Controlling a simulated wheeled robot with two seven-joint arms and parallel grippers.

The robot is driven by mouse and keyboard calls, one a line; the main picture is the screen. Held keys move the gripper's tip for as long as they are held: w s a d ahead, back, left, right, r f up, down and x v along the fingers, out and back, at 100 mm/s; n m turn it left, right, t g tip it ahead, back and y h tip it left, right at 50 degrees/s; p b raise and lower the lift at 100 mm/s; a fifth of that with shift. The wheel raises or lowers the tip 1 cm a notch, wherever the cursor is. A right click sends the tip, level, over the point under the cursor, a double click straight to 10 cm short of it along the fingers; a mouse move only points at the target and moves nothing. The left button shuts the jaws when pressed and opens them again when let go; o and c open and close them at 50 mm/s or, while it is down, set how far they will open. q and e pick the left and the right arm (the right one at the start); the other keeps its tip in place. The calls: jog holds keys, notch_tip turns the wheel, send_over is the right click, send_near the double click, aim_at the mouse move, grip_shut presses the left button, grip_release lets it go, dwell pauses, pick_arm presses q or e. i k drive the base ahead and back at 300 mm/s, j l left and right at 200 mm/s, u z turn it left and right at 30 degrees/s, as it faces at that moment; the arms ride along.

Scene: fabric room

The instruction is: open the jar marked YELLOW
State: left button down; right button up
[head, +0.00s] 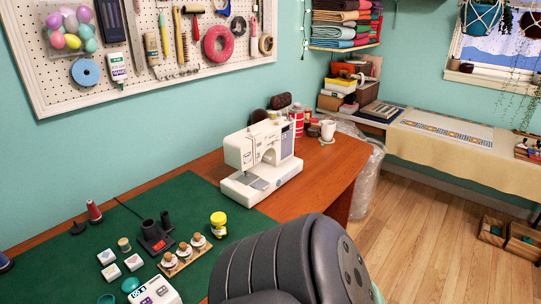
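A small jar with a yellow lid (218,219) stands upright on the green mat (150,205), near the mat's right edge. Its lid is on. Its pale body carries a yellowish label, too small to read, so I cannot confirm the word YELLOW. No other jar with a yellow lid shows on the table. Neither of my grippers is in view.
A sewing machine (262,160) stands behind and right of the jar. Left of the jar are a wooden rack (184,257) with small stoppered bottles and a black stand (154,236). A large dark ribbed form (290,262) hides the table's front right.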

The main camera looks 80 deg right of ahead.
aim_at(220, 232)
jog(key=z, duration=2.1)
